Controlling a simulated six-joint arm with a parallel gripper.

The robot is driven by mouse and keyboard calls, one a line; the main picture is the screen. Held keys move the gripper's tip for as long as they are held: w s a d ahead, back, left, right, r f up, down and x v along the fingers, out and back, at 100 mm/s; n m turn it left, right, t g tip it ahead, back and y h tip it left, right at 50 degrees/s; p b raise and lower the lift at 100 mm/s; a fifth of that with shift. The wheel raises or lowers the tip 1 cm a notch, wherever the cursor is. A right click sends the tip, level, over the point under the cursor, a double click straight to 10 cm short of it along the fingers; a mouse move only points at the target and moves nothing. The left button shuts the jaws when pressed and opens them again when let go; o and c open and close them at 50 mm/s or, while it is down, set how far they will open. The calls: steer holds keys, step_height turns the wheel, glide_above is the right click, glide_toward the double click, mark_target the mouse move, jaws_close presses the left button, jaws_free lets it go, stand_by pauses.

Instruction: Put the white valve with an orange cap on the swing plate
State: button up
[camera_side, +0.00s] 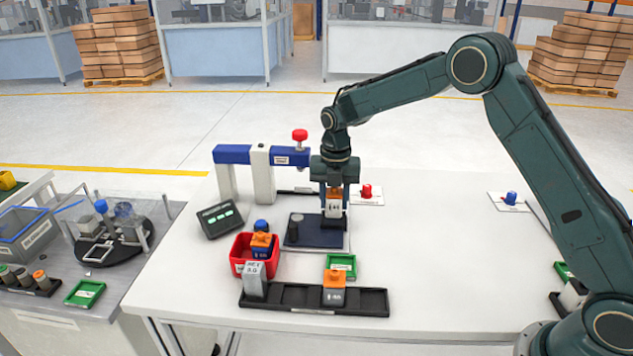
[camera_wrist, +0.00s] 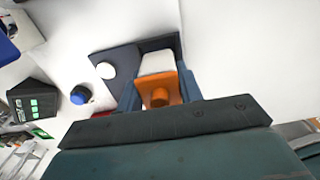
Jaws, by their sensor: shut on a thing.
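My gripper (camera_side: 333,200) points down and is shut on a white valve with an orange cap (camera_side: 334,206). In the wrist view, the orange cap and white body of the valve (camera_wrist: 158,75) sit between the blue fingers (camera_wrist: 158,98). The dark blue swing plate (camera_side: 315,238) lies on the white table under and left of the gripper. A small white round part stands on its left side. In the wrist view the plate (camera_wrist: 122,58) shows beside and behind the valve. Whether the valve's bottom touches the plate cannot be told.
A blue-and-white frame with a red knob (camera_side: 300,135) stands behind the plate. A red bin (camera_side: 240,252) with an orange-and-blue part is front left. A black rack (camera_side: 290,297) holds a grey block and an orange-topped part. A green tray (camera_side: 342,262) lies in front. The table's right is mostly clear.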

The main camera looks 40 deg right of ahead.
steer(key=shift+f, duration=1.05)
steer(key=shift+f, duration=0.15)
steer(key=o, duration=1)
step_height(320, 180, up, 11)
steer(key=shift+r, duration=0.7)
